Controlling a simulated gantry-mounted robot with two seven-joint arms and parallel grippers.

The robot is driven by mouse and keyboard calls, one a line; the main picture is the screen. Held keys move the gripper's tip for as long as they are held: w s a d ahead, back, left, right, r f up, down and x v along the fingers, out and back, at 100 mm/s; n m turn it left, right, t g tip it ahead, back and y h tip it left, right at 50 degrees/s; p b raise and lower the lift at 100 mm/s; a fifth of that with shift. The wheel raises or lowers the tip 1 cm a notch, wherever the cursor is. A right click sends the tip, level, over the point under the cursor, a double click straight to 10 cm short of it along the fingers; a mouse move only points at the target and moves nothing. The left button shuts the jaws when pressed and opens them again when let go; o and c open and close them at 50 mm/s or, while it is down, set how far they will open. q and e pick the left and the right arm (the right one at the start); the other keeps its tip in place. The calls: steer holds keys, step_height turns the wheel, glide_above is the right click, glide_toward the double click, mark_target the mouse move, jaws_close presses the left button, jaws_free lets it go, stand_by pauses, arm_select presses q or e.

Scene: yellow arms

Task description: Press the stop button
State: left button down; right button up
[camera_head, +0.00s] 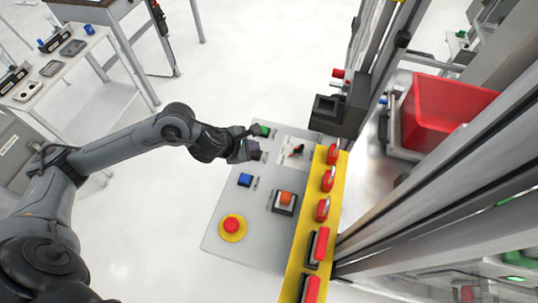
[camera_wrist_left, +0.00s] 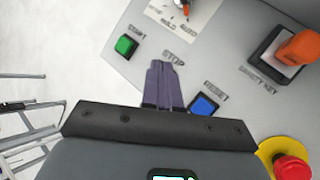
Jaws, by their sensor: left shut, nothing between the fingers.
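A grey control panel (camera_head: 215,205) carries the buttons, and it also fills much of the left wrist view (camera_wrist_left: 225,30). The printed STOP label (camera_wrist_left: 174,58) shows just beyond my fingertips. The stop button itself is hidden behind the fingers of my left gripper (camera_wrist_left: 164,66), between the green button (camera_wrist_left: 126,45) and the blue reset button (camera_wrist_left: 203,105). My left gripper also shows in the head view (camera_head: 254,150), over the panel's upper left part. Its fingers are shut with nothing between them. I cannot tell whether they touch the button. My right gripper is not in view.
An orange switch (camera_head: 286,198) and a red emergency stop on a yellow disc (camera_head: 232,226) sit lower on the panel.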

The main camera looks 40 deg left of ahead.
arm_select(q)
steer(key=shift+t, duration=0.6)
steer(key=w+a+r, duration=0.1)
steer(key=w+a+r+b, duration=0.1)
steer(key=shift+w+a+r, duration=0.15)
steer(key=shift+w+r, duration=0.1)
steer(key=shift+r, duration=0.15)
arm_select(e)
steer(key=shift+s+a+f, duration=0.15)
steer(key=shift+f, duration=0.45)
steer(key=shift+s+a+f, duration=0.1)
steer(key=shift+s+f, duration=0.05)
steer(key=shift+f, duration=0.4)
arm_select(q)
steer(key=shift+f+b, duration=0.15)
steer(key=shift+b, duration=0.15)
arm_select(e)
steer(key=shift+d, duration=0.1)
arm_select(q)
steer(key=b, duration=0.6)
glide_above(253, 154)
step_height(253, 154, down, 8)
steer(key=shift+r, duration=0.25)
steer(key=shift+f+b, duration=0.55)
steer(key=shift+b, duration=0.05)
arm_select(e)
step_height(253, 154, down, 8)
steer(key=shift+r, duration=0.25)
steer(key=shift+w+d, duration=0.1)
